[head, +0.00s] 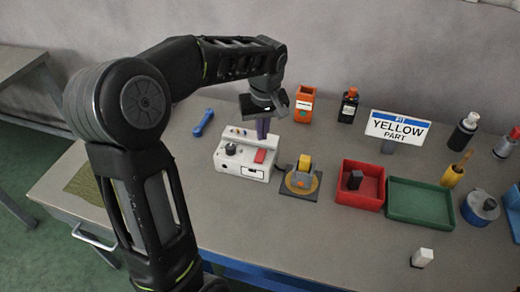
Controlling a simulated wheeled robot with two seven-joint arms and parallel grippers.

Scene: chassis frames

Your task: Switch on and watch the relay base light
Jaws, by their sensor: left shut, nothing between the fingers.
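A white box with a dark knob, a red rocker-like part and several small coloured parts along its back, which looks like the relay base (232,169), stands on the bench left of centre. I cannot tell whether any light on it is lit. My left gripper (262,135) points down over the back right part of the box, above the red part (260,156). Its fingers are shut and empty. I cannot tell whether the fingertips touch the box. My right gripper is out of view.
A yellow part on a dark plate (290,189) stands close right of the box. Farther right are a red tray (348,198) holding a dark block, a green tray (418,211) and a "YELLOW PART" sign (398,128). A blue tool (203,122) lies behind left. The front bench is mostly clear.

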